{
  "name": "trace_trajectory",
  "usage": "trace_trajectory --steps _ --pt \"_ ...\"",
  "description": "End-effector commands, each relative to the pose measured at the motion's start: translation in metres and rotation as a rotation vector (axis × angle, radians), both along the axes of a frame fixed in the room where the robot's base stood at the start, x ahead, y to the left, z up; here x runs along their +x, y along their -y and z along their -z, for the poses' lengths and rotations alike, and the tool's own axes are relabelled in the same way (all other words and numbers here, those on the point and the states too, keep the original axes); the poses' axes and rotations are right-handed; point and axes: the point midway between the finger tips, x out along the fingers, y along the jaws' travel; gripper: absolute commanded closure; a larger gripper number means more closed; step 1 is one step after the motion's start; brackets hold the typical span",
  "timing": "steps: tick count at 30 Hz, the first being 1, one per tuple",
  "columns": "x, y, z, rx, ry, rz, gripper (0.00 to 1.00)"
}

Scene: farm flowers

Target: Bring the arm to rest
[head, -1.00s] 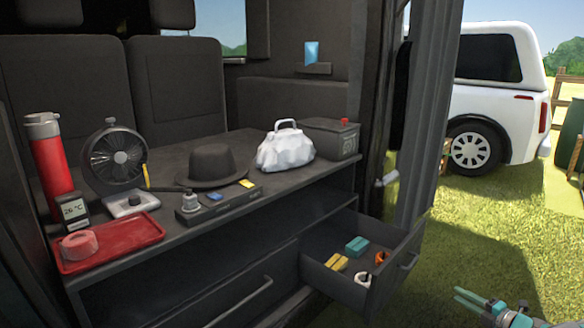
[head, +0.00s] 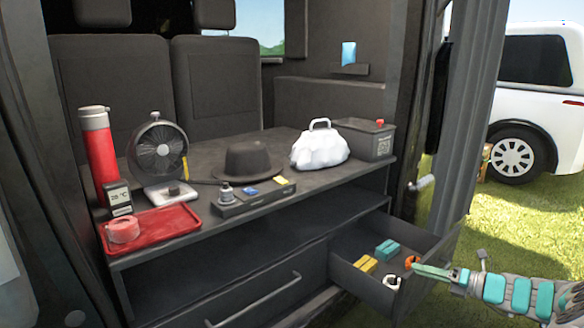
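My gripper (head: 432,272) with teal fingers is at the lower right, in front of the open drawer's right side in the picture. My arm reaches in from the right edge. The fingers overlap in this view, so their gap is not clear, and I see no object held at their tips. The open drawer (head: 372,292) holds teal blocks (head: 386,250), yellow blocks (head: 366,264), an orange item (head: 411,262) and a white ring-like item (head: 392,281). The gripper hides part of the drawer's right side.
The van counter (head: 290,200) carries a red tray (head: 170,222), red flask (head: 98,150), fan (head: 158,152), black hat (head: 247,160), white bag (head: 320,148) and dark box (head: 362,138). A white vehicle (head: 540,90) stands on the grass at right.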

Motion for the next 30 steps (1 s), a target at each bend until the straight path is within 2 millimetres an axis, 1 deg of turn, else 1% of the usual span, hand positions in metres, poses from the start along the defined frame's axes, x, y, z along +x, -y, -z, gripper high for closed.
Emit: trace_trajectory --steps 1,2,3,5,6,8,9,11,12,14,15,17,18,22,24,26,30 --pt "-0.001 -0.033 -0.019 -0.067 0.049 -0.084 0.7" --pt "-0.003 -0.053 -0.025 -0.107 0.076 -0.136 0.7" --pt "-0.008 -0.077 -0.034 -0.158 0.115 -0.202 0.7" --pt "-0.017 -0.112 -0.047 -0.238 0.174 -0.302 0.7" --pt "-0.024 -0.133 -0.054 -0.29 0.215 -0.368 0.7" --pt "-0.038 -0.166 -0.063 -0.366 0.279 -0.469 0.7" --pt "-0.049 -0.185 -0.068 -0.415 0.319 -0.536 0.7" --pt "-0.066 -0.212 -0.075 -0.491 0.388 -0.634 0.7" --pt "-0.079 -0.228 -0.078 -0.537 0.43 -0.701 0.7" --pt "-0.099 -0.252 -0.082 -0.606 0.499 -0.802 0.7" --pt "-0.113 -0.265 -0.083 -0.651 0.543 -0.868 0.7" --pt "-0.134 -0.283 -0.085 -0.718 0.613 -0.968 0.7" --pt "-0.15 -0.293 -0.085 -0.757 0.657 -1.036 0.7" --pt "-0.199 -0.317 -0.082 -0.884 0.805 -1.255 0.7" --pt "-0.226 -0.325 -0.079 -0.945 0.884 -1.376 0.7" --pt "-0.248 -0.329 -0.076 -0.994 0.95 -1.478 0.7" --pt "-0.299 -0.327 -0.067 -1.086 1.099 -1.719 0.7"
